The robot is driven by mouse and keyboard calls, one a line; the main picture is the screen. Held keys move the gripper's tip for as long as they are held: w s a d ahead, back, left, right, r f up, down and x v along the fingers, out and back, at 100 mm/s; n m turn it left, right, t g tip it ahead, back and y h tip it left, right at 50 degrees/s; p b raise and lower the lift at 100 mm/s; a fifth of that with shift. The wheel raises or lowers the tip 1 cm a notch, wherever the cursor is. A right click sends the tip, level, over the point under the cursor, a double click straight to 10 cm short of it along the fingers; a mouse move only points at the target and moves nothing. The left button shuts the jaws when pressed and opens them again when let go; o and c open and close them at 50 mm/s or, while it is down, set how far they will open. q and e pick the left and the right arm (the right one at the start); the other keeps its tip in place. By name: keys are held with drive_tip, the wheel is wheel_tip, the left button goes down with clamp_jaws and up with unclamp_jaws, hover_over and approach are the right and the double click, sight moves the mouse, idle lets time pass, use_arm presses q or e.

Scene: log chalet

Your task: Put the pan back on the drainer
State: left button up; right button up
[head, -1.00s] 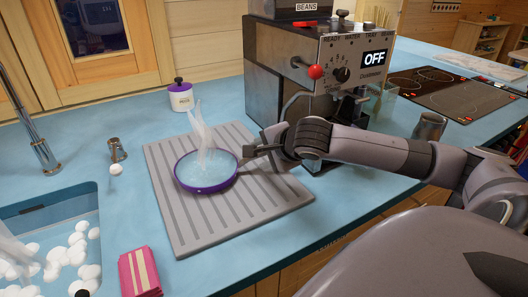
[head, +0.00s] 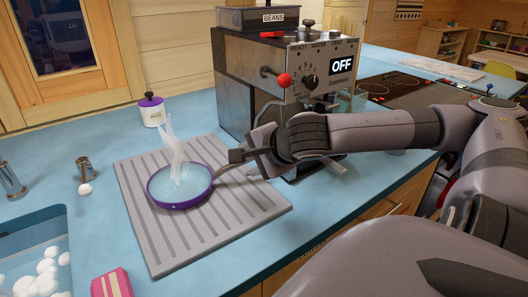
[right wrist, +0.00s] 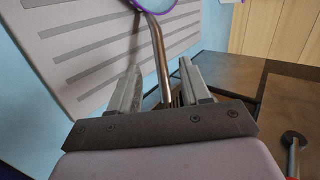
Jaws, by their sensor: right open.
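The pan (head: 183,204), with a purple rim and pale blue inside, lies flat on the grey ribbed drainer (head: 245,212). Whitish wisps rise from it. Its metal handle (right wrist: 160,52) points toward my right gripper (head: 244,165). In the right wrist view, the handle runs between the two spread fingers of my right gripper (right wrist: 158,68), with gaps beside it. The pan's purple rim (right wrist: 152,10) shows at the top of that view, over the drainer (right wrist: 85,45). My left gripper is not in view.
A coffee machine (head: 235,85) stands just behind my right arm. A sink (head: 30,232) with white balls is at left, a pink packet (head: 112,284) at front.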

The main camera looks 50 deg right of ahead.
drive_tip(key=p+v, duration=0.1)
drive_tip(key=v, duration=0.4)
drive_tip(key=shift+s+r, duration=0.25)
idle(1.0)
